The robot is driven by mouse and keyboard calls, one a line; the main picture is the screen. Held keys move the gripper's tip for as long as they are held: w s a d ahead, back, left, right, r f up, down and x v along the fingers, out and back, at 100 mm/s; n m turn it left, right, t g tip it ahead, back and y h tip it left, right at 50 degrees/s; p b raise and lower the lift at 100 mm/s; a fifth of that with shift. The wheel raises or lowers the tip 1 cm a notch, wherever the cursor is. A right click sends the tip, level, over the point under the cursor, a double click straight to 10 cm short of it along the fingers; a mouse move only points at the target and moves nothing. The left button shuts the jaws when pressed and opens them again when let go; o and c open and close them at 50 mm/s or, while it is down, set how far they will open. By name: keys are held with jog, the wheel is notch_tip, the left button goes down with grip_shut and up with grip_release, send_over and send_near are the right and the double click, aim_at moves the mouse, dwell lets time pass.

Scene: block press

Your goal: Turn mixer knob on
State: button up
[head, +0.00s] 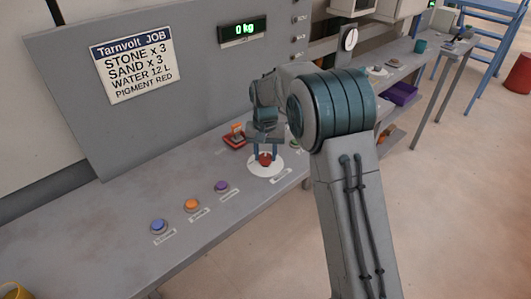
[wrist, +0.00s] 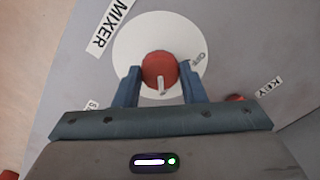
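The mixer knob is a round red knob (wrist: 160,70) with a white pointer line, set on a white disc (wrist: 138,35) beside a "MIXER" label (wrist: 113,25). The pointer line points down the wrist picture, towards my gripper's body. A small tag, seemingly "OFF" (wrist: 198,60), is on the disc to the right. My gripper (wrist: 161,78) is open, with one blue finger on each side of the knob and narrow gaps between. In the head view my gripper (head: 265,153) points down over the red knob (head: 265,160); whether the fingers touch it cannot be told.
Purple (head: 222,186), orange (head: 191,204) and blue (head: 159,225) buttons sit to the left on the bench (head: 110,225). A red-orange switch (head: 235,134) is just behind the knob.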

aim_at(265, 156)
jog(key=o, duration=0.4)
notch_tip(265, 156, up, 14)
dwell(0.4)
